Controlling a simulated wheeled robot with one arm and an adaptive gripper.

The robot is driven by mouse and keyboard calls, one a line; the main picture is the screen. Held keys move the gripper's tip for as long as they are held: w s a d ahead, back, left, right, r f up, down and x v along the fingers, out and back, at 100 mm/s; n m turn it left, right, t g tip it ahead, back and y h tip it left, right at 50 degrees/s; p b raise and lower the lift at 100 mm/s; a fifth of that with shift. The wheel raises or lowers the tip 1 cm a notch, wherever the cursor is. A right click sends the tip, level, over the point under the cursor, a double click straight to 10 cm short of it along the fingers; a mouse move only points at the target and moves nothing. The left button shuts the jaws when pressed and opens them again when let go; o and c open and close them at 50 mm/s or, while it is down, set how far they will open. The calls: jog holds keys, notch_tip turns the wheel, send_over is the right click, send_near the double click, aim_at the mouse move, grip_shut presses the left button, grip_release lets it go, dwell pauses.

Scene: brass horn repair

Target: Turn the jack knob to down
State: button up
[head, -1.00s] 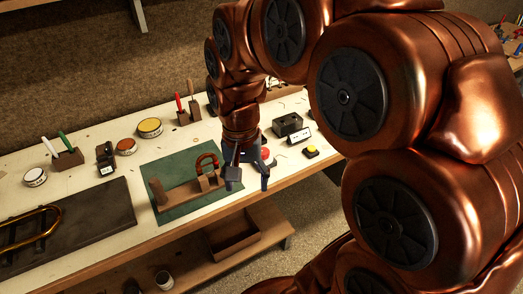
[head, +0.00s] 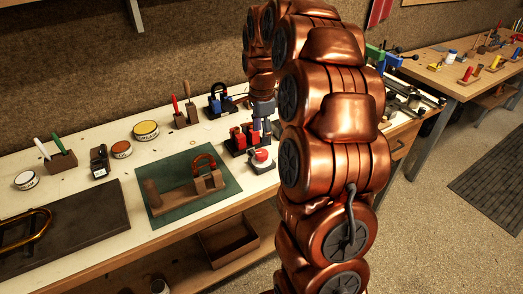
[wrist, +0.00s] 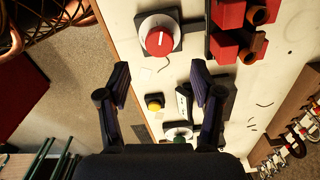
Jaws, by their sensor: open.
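A red knob (wrist: 160,40) with a pale line sits on a round white dial with a dark base, at the top of the wrist view. It also shows in the head view (head: 261,156), near the bench's front edge. A second, green knob (wrist: 179,139) on a pale dial is partly hidden behind my gripper's base. No readable marking tells which is the jack knob. My gripper (wrist: 161,70) is open and empty. In the wrist view the red knob lies just beyond the gap between its fingertips, apart from them. In the head view my arm partly hides the gripper (head: 262,112).
Red blocks (head: 243,138) stand close beside the red knob. A green mat (head: 215,207) with a wooden fixture lies to the left.

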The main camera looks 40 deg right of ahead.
aim_at(261, 152)
jog(key=shift+f+p, duration=0.95)
jog(key=shift+f, duration=2.55)
jog(key=c, duration=1.1)
